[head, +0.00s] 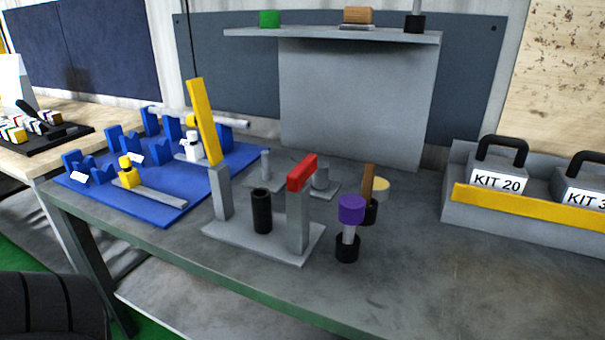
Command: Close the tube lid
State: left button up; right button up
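A grey stand (275,248) on the table has two upright grey posts. A black tube (262,211) stands upright on its base between the posts. A long yellow bar (205,120) rises from the top of the left post (220,192), leaning slightly left, away from the tube. A red block (301,172) caps the right post (298,222). The tube's top has nothing over it. I cannot tell for certain which part is the lid. Neither of my grippers shows in the head view.
A purple-topped piece (351,210) and a brown-handled piece (368,186) stand right of the stand. A blue fixture board (165,213) lies left. A shelf (330,35) is behind. Kit boxes (498,180) sit right. The table's front right (430,270) is clear.

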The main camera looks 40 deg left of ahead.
aim_at(202, 118)
jog(key=z, duration=2.35)
jog(key=k, duration=2.15)
jog(key=u, duration=2.95)
jog(key=k, duration=1.2)
jog(key=u, duration=0.6)
jog(key=i, duration=0.9)
jog(key=z, duration=0.15)
